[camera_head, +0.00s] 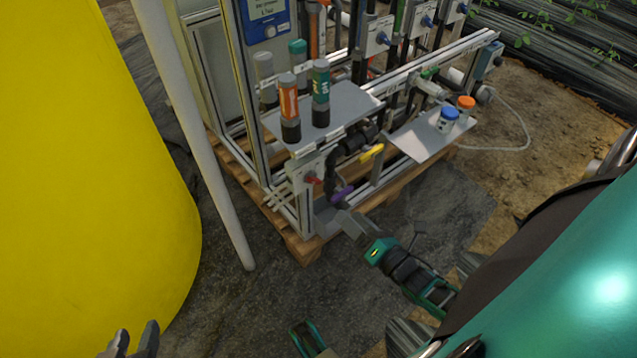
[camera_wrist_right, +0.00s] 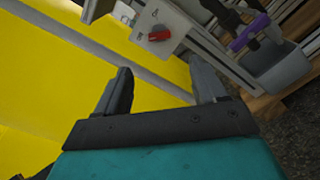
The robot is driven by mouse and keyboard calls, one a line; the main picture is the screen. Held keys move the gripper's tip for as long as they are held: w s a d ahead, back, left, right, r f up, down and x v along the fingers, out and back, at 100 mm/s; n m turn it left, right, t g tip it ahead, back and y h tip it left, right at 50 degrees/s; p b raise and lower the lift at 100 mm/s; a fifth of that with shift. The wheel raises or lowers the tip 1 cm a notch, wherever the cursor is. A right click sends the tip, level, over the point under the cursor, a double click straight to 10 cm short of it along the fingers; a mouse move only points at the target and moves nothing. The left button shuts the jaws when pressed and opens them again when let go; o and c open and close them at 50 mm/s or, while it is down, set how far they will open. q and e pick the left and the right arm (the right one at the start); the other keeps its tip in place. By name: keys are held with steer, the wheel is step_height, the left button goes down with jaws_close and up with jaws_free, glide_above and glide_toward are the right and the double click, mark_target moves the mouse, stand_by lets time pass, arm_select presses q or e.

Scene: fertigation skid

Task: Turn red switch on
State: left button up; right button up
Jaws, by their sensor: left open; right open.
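The red switch (camera_head: 313,181) is a small red knob on a light grey plate (camera_head: 300,178) at the near corner of the skid frame. In the right wrist view the red switch (camera_wrist_right: 159,35) lies beyond the fingertips, roughly in line with the gap between them. My right gripper (camera_head: 346,218) is below and right of the switch in the head view, apart from it. In the right wrist view my right gripper (camera_wrist_right: 160,76) is open and empty. My left gripper (camera_head: 134,338) is open at the bottom left, far from the switch, and partly cut off by the picture edge.
A purple handle (camera_head: 342,194) and a yellow handle (camera_head: 371,153) are close to the switch. Bottles (camera_head: 289,108) stand on a grey shelf (camera_head: 350,103) above it. A yellow tank (camera_head: 80,180) and a pale post (camera_head: 200,140) are at left. The ground before the skid is clear.

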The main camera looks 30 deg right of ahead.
mark_target(316, 183)
steer(key=w+b, duration=0.1)
steer(key=w, duration=0.3)
steer(key=w+b, duration=0.1)
steer(key=w, duration=0.3)
steer(key=w+a+b, duration=0.1)
steer(key=w, duration=0.3)
steer(key=shift+f, duration=0.1)
steer(key=shift+w, duration=0.35)
arm_select(q)
steer(key=shift+w+d+f, duration=0.1)
steer(key=shift+d+f, duration=0.1)
steer(key=shift+f, duration=0.25)
steer(key=shift+d+f, duration=0.15)
steer(key=shift+f, duration=0.3)
arm_select(e)
steer(key=c, duration=1.1)
